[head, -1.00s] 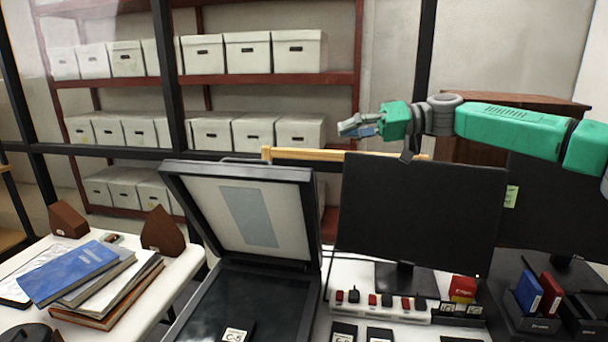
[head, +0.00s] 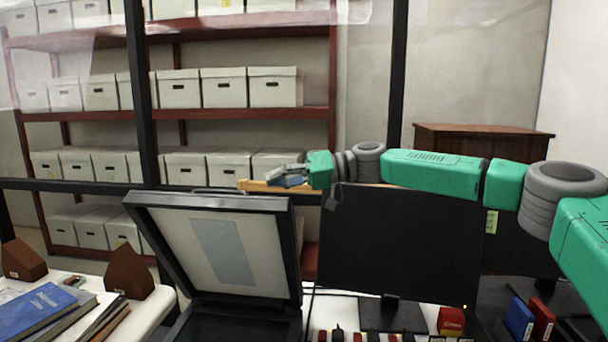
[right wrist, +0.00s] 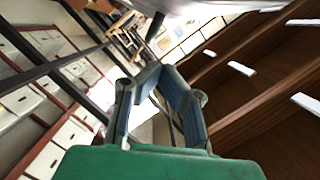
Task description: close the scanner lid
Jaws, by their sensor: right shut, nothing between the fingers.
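The scanner lid (head: 172,231) stands open, tilted up from its base, with its pale inner panel facing me. The dark scanner bed (head: 240,327) shows below it, cut off by the lower picture edge. My right gripper (head: 276,178) is shut and empty. In the head view it appears just above the lid's top right corner, pointing left, apart from the lid in the picture; its depth relative to the lid is hard to tell. The right wrist view shows its fingers (right wrist: 156,72) drawn together with nothing between them. My left gripper is not in view.
A black monitor (head: 395,250) stands right of the lid, under my right forearm. Books (head: 45,312) and brown wedges (head: 127,270) lie on the white table at left. Shelves of boxes (head: 225,88) stand behind dark frame bars. A brown cabinet (head: 480,150) is behind my arm.

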